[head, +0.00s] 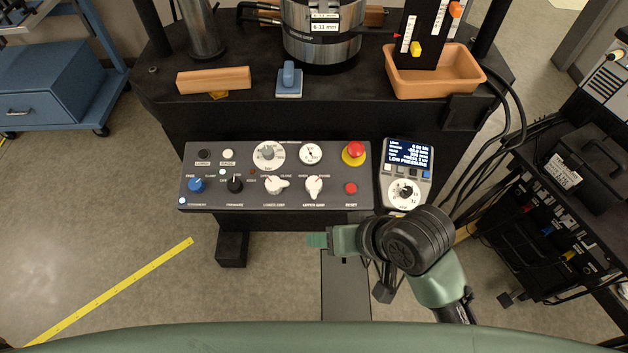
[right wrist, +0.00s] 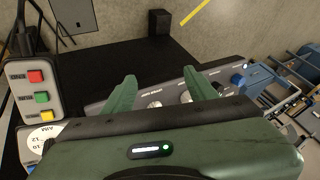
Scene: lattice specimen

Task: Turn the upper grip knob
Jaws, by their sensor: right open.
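The upper grip knob (head: 314,185) is a white pointer knob on the sloped dark control panel (head: 225,202), right of the similar white lower grip knob (head: 275,184). My right gripper (head: 317,240) is green and hangs in front of the panel's near edge, below the upper grip knob in the head view and apart from it. In the right wrist view the two green fingers of my gripper (right wrist: 161,88) are spread with nothing held. A white knob (right wrist: 155,102), apparently the upper grip one, shows beyond them, partly cut off by the gripper body. My left gripper is out of view.
A red emergency button (head: 355,150) and a red reset button (head: 351,188) are on the panel's right side. A pendant (head: 407,165) with a screen and dial stands right of the panel. A wooden block (head: 213,80) and a terracotta tray (head: 435,88) lie behind it.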

